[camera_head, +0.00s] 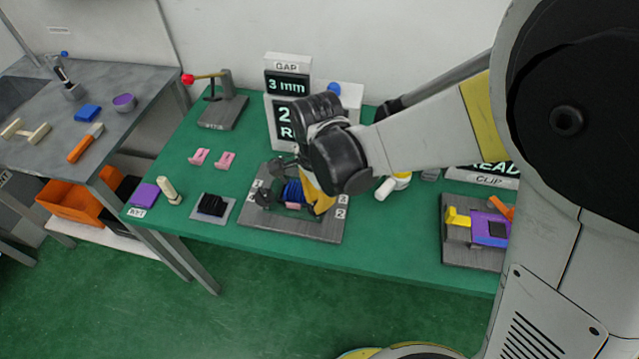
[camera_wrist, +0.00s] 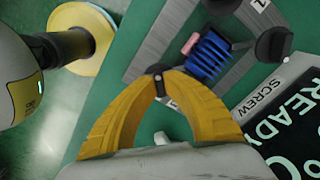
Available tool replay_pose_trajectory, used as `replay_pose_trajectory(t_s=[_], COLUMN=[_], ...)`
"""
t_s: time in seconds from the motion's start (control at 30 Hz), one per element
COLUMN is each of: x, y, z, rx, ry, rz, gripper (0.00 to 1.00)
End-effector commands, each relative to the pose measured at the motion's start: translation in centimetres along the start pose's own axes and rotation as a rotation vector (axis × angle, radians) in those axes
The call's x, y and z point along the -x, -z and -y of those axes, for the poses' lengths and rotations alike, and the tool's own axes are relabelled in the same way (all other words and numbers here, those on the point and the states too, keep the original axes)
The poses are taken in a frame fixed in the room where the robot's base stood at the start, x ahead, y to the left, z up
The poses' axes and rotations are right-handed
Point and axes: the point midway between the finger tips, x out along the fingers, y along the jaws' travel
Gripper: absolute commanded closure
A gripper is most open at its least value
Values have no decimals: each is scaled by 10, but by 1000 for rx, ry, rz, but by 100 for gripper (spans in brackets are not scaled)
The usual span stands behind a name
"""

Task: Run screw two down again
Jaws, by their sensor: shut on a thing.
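The screw fixture is a grey plate (camera_head: 300,230) on the green table, with small white number labels (camera_head: 341,213) near its right end that look like 2. A blue ribbed piece (camera_head: 292,190) sits on it; it also shows in the wrist view (camera_wrist: 208,57), with a pink block (camera_wrist: 190,43) and a round black knob (camera_wrist: 273,44) beside it. My gripper (camera_wrist: 158,78) has its yellow fingers closed together on a small dark screw knob (camera_wrist: 159,70) at the fixture's near side. In the head view my gripper (camera_head: 317,197) comes down on the plate's right end and hides part of it.
A display (camera_head: 287,85) reads GAP 3 mm; its lower panel is partly covered by my wrist. Left on the table are a black ribbed block (camera_head: 212,206), pink pieces (camera_head: 200,157) and a red-knobbed lever (camera_head: 222,105). A clip fixture (camera_head: 460,245) stands right.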

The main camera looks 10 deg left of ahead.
Motion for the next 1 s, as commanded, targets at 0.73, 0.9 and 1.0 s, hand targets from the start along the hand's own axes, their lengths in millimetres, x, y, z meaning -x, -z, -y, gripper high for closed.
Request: replay_pose_trajectory(t_s=[0.73, 0.9, 1.0], x=[0, 5, 18], y=[0, 0, 0], z=[0, 0, 0], rx=[-10, -10, -10], ry=[0, 0, 0], rz=[0, 0, 0], gripper=[68, 68, 68])
